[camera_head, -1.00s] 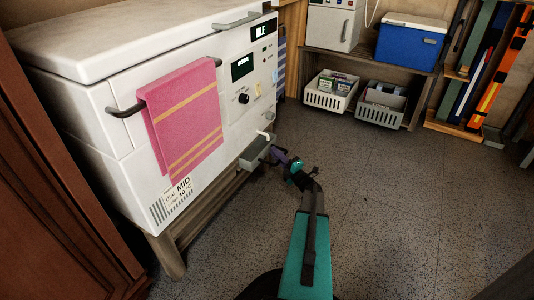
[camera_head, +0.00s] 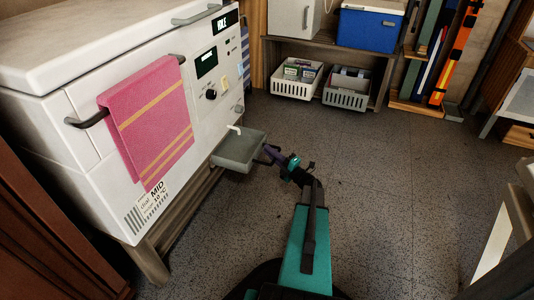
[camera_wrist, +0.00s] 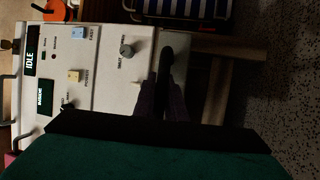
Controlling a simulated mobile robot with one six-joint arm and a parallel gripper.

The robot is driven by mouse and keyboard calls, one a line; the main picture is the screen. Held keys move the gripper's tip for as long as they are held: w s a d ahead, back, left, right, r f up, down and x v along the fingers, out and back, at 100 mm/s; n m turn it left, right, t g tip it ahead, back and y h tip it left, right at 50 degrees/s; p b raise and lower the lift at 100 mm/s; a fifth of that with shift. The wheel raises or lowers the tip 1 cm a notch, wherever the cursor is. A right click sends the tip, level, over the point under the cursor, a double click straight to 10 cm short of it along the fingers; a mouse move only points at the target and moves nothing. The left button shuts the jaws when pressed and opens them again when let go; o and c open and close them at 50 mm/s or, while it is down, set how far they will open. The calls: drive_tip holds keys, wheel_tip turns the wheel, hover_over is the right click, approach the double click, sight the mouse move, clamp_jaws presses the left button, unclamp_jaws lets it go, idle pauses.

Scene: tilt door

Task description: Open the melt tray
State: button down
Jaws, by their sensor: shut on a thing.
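The melt tray (camera_head: 238,153) is a shallow grey-green tray at the lower right of the white freezer's front (camera_head: 110,140). It is pulled out and sticks out over the floor. A small white spout sits above it. My gripper (camera_head: 267,154) is at the tray's outer right edge, shut on its dark handle. In the wrist view, my gripper's dark purple fingers (camera_wrist: 166,93) close around the dark handle bar (camera_wrist: 166,66), with a strip of the grey-green tray (camera_wrist: 181,52) beside it. The fingertips are dim and partly hidden.
A pink towel (camera_head: 150,125) hangs on the freezer's front rail. A wooden stand (camera_head: 165,240) carries the freezer. The speckled floor (camera_head: 400,190) to the right is clear.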

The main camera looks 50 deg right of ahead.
drive_tip(key=shift+d+r, duration=0.15)
drive_tip(key=shift+d, duration=0.15)
drive_tip(key=c, duration=1.8)
unclamp_jaws()
drive_tip(key=shift+w+a, duration=0.2)
drive_tip(key=shift+c, duration=0.2)
drive_tip(key=shift+a, duration=0.15)
drive_tip(key=shift+w, duration=0.1)
drive_tip(key=s+p, duration=0.1)
drive_tip(key=s, duration=0.3)
drive_tip(key=s+f+p, duration=0.1)
drive_tip(key=s+p, duration=0.1)
drive_tip(key=s, duration=0.3)
drive_tip(key=s+f+p, duration=0.1)
drive_tip(key=s, duration=0.3)
drive_tip(key=shift+s+a+f, duration=0.1)
drive_tip(key=shift+s+f, duration=0.15)
drive_tip(key=shift+s, duration=0.05)
drive_tip(key=shift+s, duration=0.15)
